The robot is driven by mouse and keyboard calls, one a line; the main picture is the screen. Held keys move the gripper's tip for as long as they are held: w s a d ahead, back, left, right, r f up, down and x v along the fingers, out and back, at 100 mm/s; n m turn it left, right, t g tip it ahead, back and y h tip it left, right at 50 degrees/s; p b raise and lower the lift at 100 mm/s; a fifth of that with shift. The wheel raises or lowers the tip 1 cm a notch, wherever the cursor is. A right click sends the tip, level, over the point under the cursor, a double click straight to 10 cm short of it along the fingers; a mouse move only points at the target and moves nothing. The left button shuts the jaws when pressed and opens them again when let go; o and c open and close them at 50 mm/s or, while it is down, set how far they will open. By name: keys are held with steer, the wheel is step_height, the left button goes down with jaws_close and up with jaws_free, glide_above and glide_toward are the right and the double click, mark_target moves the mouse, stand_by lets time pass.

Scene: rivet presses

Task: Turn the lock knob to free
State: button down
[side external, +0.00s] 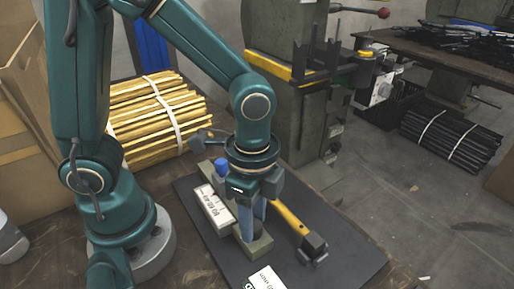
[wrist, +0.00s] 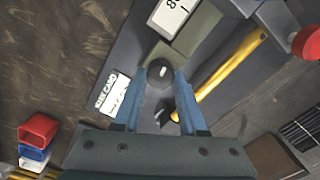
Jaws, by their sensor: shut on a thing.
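The dark round lock knob (wrist: 160,73) has a pale mark on its top. It sits at the near end of a grey-green block (wrist: 196,35), which also shows in the side view (side external: 258,247). My gripper (wrist: 162,82) points down over the knob, its two blue fingers on either side of it. In the side view my gripper (side external: 254,235) is low over the block and shut on the knob, which the fingers partly hide. The knob's pointing direction is hard to read.
A hammer with a yellow handle (side external: 288,217) lies right of the block on the dark mat (side external: 345,255). A white card (side external: 265,279) lies in front.

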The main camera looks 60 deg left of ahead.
steer(key=n, duration=1.1)
steer(key=shift+n, duration=2.1)
steer(key=shift+c, duration=2.3)
jaws_free()
steer(key=shift+r, duration=2.65)
